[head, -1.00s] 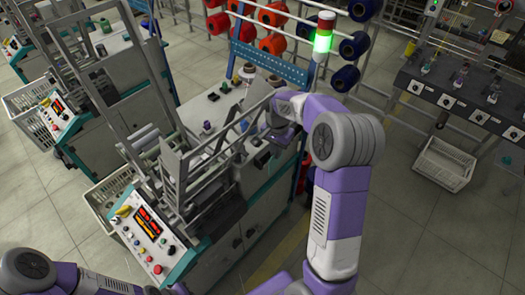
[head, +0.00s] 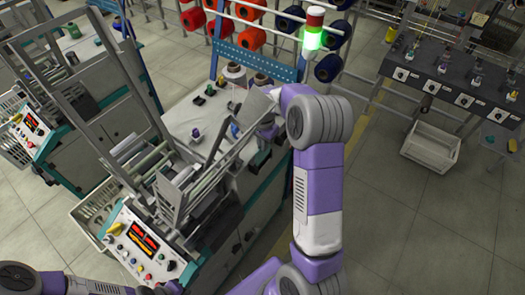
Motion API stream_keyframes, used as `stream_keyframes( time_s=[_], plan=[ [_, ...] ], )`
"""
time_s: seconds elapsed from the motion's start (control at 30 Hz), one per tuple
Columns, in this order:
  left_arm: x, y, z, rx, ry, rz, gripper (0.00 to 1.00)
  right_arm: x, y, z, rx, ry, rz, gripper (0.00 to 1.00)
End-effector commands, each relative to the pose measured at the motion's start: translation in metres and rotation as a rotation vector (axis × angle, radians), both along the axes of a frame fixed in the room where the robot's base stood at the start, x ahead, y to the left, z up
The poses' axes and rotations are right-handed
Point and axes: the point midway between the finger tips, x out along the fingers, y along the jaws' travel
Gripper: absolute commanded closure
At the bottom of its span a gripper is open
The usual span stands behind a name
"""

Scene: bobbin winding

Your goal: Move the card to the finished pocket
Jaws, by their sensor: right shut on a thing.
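A flat grey sheet, which looks like the card (head: 256,107), stands tilted above the worktop at the back right of the near winding machine. My right gripper (head: 266,130) is at its lower right edge and shut on it, though my wrist hides most of the fingers. A dark holder with some green (head: 259,158) is on the machine's right side, just below the gripper. It may be a card pocket, but I cannot read any label. Only part of my left arm shows at the bottom left; its gripper is out of the picture.
The machine's metal frame (head: 215,160) rises close to the left of my right gripper. Small cones (head: 234,72) stand behind the card. A lit green signal lamp (head: 313,39) and a spool rack are farther back. The floor on the right is open around a white crate (head: 431,148).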

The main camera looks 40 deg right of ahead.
Motion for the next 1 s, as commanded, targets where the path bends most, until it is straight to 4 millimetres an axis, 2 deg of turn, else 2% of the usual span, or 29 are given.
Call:
stream_keyframes(
  time_s=[0.27, 0.67, 0.7, 0.83, 1.0],
  plan=[
    [0.000, 0.000, -0.001, 0.000, -0.001, 0.000, 1.00, -0.001, 0.000, -0.035, 0.001, 0.004, 0.000, 1.00],
    [0.000, 0.000, -0.004, 0.000, -0.001, 0.000, 1.00, 0.000, 0.000, -0.041, 0.000, 0.001, 0.000, 1.00],
    [0.000, 0.000, -0.003, 0.000, -0.001, 0.000, 1.00, 0.000, 0.000, -0.040, 0.001, 0.000, 0.000, 0.89],
    [0.000, 0.000, -0.003, 0.000, -0.001, 0.000, 1.00, 0.000, 0.000, -0.040, 0.001, 0.000, 0.000, 0.69],
    [0.000, 0.000, -0.003, 0.000, -0.001, 0.000, 1.00, 0.000, 0.000, -0.040, 0.001, 0.001, 0.000, 0.69]
  ],
)
